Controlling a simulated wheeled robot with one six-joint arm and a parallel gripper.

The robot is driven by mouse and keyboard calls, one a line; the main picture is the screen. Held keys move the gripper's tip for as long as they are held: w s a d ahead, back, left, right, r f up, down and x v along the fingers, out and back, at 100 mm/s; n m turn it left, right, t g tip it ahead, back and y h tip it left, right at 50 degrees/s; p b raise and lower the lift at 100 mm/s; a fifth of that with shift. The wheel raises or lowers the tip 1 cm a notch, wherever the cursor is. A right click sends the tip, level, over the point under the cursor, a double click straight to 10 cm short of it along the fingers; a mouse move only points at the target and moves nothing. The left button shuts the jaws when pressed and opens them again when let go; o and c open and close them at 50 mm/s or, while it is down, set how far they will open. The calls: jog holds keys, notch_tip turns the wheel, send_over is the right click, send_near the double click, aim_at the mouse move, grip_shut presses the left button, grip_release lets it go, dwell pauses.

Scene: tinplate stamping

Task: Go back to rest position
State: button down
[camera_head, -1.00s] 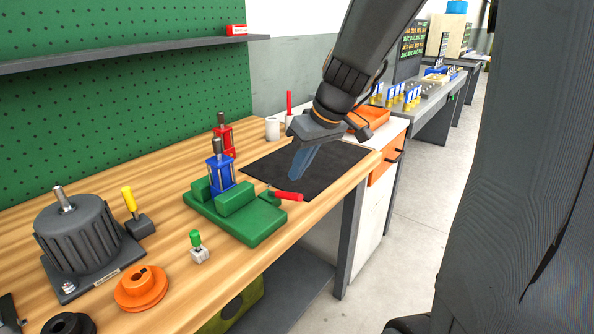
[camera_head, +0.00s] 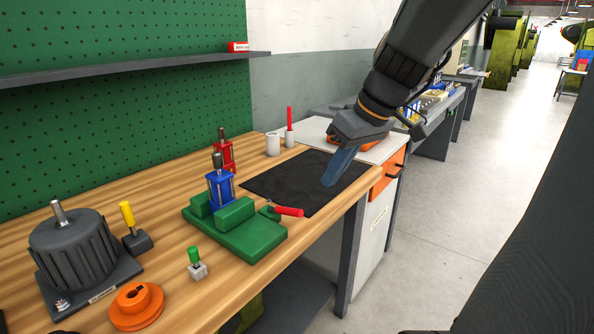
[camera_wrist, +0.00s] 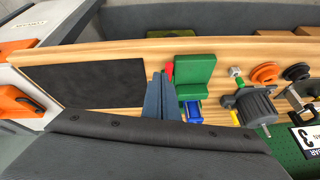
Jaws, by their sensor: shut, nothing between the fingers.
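My gripper (camera_head: 336,168) is shut and empty, with its blue-grey fingers together above the right part of the black mat (camera_head: 268,185) in the head view. In the wrist view my gripper (camera_wrist: 156,95) also shows its fingers close together, between the mat (camera_wrist: 88,84) and the green fixture (camera_wrist: 196,76). The wooden workbench (camera_head: 170,282) lies under it. My arm comes down from the upper right of the head view.
The green vise fixture (camera_head: 245,240) with a red handle (camera_head: 288,211) stands left of my gripper. A motor (camera_head: 75,250), an orange flange (camera_head: 137,305) and an orange-drawer cabinet (camera_head: 376,226) are near. The aisle floor (camera_head: 465,220) is clear.

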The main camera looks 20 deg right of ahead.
jog(key=s+a+f+m+g+h+p, duration=0.1)
jog(key=s+a+f+m+g, duration=0.1)
jog(key=s+a+f, duration=0.2)
jog(key=s+a+f+m+g+h, duration=0.1)
jog(key=s+a+f, duration=0.4)
jog(key=f, duration=0.6)
jog(key=shift+s+m+g+h+p, duration=0.4)
jog(key=shift+s+m+g, duration=0.1)
jog(key=shift+g, duration=0.2)
